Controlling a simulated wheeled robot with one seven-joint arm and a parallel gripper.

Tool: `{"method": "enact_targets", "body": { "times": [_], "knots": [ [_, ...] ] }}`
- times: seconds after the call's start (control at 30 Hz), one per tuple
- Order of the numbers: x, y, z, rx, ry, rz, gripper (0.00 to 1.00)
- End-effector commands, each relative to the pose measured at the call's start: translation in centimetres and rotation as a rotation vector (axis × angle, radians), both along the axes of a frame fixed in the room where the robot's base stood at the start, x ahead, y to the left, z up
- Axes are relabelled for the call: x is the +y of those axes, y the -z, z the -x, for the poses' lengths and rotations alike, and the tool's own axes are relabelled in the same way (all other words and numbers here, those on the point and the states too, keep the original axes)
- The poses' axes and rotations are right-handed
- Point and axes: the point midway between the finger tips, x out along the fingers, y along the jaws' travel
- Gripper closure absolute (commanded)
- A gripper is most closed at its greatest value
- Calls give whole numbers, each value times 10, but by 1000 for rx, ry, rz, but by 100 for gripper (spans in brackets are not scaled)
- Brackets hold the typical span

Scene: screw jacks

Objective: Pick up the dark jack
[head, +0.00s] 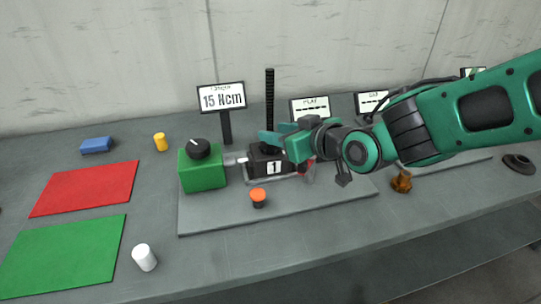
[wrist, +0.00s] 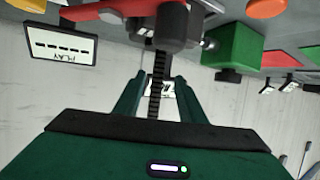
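The dark jack (head: 262,163) has a black body marked "1" and a tall black threaded screw. It stands upright on a grey base plate (head: 225,213), in line with a green box. It shows upside down in the wrist view (wrist: 157,75). My gripper (head: 277,138) is at the jack's screw, just above its body. In the wrist view my gripper's fingers (wrist: 158,88) stand on either side of the screw, with a visible gap to each side. They look open. My gripper and arm hide part of the jack's right side.
The green box (head: 202,170) with a black knob stands left of the jack, under a "15 Ncm" sign (head: 221,97). An orange-topped button (head: 258,197) is in front. Red (head: 85,188) and green (head: 65,252) mats lie left. A brown piece (head: 401,182) stands right.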

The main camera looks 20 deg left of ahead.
Motion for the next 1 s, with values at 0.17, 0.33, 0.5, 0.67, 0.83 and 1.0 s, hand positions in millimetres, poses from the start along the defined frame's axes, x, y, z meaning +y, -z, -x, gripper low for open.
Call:
{"method": "enact_targets", "body": {
  "times": [0.17, 0.33, 0.5, 0.67, 0.83, 1.0],
  "knots": [
    [14, 8, -11, 1, 0, 2, 63],
    [19, 11, -16, 2, 1, 1, 63],
    [32, 19, -27, 2, 2, 2, 63],
    [47, 26, -39, 1, 1, 2, 63],
    [54, 30, -45, 0, 3, 1, 63],
    [55, 30, -45, 0, 3, 1, 63]
  ]
}}
